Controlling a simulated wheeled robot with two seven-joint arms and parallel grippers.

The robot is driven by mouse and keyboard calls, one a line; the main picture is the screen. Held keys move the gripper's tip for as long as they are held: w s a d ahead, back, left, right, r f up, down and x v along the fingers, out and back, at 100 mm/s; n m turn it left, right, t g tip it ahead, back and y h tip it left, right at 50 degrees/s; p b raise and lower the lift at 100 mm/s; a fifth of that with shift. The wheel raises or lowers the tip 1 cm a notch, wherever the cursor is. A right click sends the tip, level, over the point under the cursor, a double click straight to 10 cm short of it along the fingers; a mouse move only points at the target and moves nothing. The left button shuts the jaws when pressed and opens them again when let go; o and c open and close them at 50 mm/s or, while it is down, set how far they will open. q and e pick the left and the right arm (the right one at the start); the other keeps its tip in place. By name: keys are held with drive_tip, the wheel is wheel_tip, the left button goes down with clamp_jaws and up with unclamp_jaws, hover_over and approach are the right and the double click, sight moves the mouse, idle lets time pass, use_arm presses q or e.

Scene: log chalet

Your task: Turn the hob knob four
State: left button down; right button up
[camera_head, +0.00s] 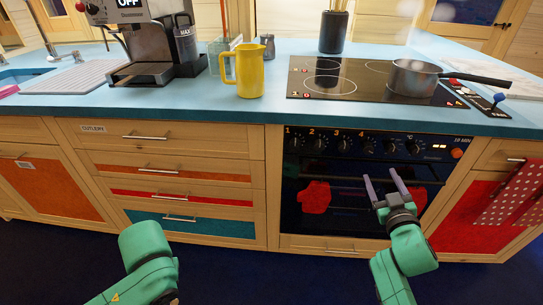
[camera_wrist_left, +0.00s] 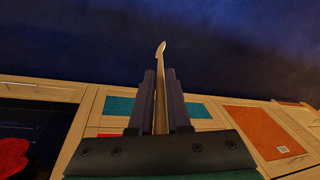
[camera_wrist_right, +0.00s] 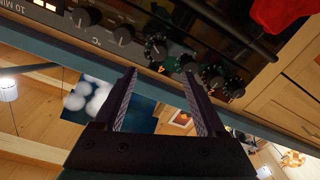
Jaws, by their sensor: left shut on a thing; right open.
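Hob knob four (camera_head: 367,146) is a dark round knob under the orange 4 on the black oven panel. In the right wrist view, which is upside down, knob four (camera_wrist_right: 155,48) shows beyond the fingertips, with its orange 4 beside it. My right gripper (camera_head: 381,175) is open and empty, in front of the oven door below the knobs; it also shows in the right wrist view (camera_wrist_right: 160,72), apart from the knob. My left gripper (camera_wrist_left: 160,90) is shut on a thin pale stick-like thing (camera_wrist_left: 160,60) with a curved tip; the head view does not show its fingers.
Other knobs flank knob four. A pan (camera_head: 412,80) sits on the black hob (camera_head: 330,84) above. A yellow jug (camera_head: 249,72) and a coffee machine (camera_head: 150,40) stand on the blue worktop. A red mitt (camera_head: 315,197) is at the oven door. A spotted towel (camera_head: 508,195) hangs right.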

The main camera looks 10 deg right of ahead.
sight(369, 150)
drive_tip(key=x, duration=1.2)
drive_tip(key=shift+r, duration=0.2)
clamp_jaws()
